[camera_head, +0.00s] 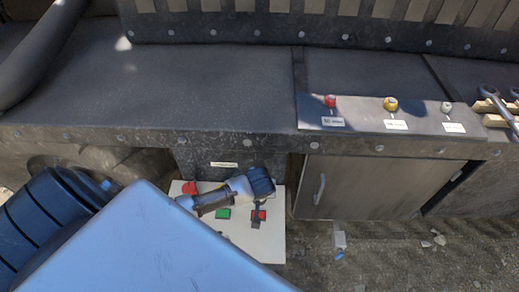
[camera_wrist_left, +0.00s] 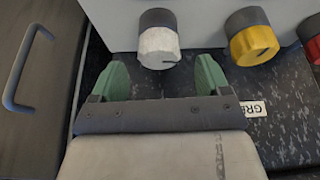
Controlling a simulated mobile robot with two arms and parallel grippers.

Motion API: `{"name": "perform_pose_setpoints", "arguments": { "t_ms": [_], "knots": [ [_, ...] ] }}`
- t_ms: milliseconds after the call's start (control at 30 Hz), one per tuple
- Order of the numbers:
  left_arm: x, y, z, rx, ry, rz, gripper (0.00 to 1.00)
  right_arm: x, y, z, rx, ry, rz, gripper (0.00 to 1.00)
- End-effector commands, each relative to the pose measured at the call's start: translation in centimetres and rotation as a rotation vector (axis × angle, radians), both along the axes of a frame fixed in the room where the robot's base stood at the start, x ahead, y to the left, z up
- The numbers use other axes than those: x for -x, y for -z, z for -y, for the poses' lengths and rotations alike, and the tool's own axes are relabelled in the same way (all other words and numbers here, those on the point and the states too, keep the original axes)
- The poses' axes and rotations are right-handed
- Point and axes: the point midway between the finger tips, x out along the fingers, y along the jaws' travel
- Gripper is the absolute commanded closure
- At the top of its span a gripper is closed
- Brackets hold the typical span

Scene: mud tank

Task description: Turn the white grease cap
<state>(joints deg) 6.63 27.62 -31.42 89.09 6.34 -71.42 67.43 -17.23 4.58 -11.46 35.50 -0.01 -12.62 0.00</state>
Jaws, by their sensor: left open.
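The white grease cap (camera_wrist_left: 158,46) has a pale ribbed grip and a dark base and sits on a light grey box face in the left wrist view. My left gripper (camera_wrist_left: 160,76) is open, with its green fingers either side of the cap's line. The cap shows just beyond the gap, apparently not gripped. In the head view my left arm reaches over the light box (camera_head: 262,238), and its fingers cannot be made out. The white cap on this box appears hidden there by the arm. My right gripper is not in view.
Beside the white cap are a yellow cap (camera_wrist_left: 253,40) and a red cap (camera_wrist_left: 314,49). A cabinet door (camera_head: 375,188) with a handle stands right of the box. Small red, yellow and pale knobs sit on the labelled ledge panel (camera_head: 360,118).

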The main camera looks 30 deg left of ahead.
Motion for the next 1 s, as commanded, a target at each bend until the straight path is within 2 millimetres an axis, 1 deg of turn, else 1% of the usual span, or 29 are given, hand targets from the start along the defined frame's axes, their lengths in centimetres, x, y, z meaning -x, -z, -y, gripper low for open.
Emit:
{"name": "perform_pose_setpoints", "arguments": {
  "t_ms": [33, 100, 233, 400, 600, 633, 933, 1000],
  "knots": [
    [-0.2, 0.8, -0.2, -0.002, -0.001, -0.002, 0.23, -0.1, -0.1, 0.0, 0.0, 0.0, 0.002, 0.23],
    [-0.6, 1.7, -0.4, -0.001, -0.001, -0.002, 0.23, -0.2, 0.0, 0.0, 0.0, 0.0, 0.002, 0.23],
    [-0.9, 2.9, -0.6, 0.0, 0.001, -0.001, 0.23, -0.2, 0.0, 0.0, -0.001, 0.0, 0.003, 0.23],
    [-1.1, 3.4, -0.8, 0.0, 0.001, 0.0, 0.23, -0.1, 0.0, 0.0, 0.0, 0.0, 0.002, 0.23],
    [-1.2, 3.4, -0.8, 0.0, 0.001, 0.0, 0.23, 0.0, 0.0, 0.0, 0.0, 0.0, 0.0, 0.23],
    [-1.2, 3.4, -0.8, 0.0, 0.001, 0.0, 0.25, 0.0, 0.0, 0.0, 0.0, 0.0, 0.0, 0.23],
    [-1.1, 3.4, -0.8, 0.0, 0.001, 0.0, 0.71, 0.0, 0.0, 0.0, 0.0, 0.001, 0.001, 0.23],
    [-1.1, 3.4, -0.8, 0.0, 0.002, 0.0, 0.72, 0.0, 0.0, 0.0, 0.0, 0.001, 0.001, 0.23]
  ]
}}
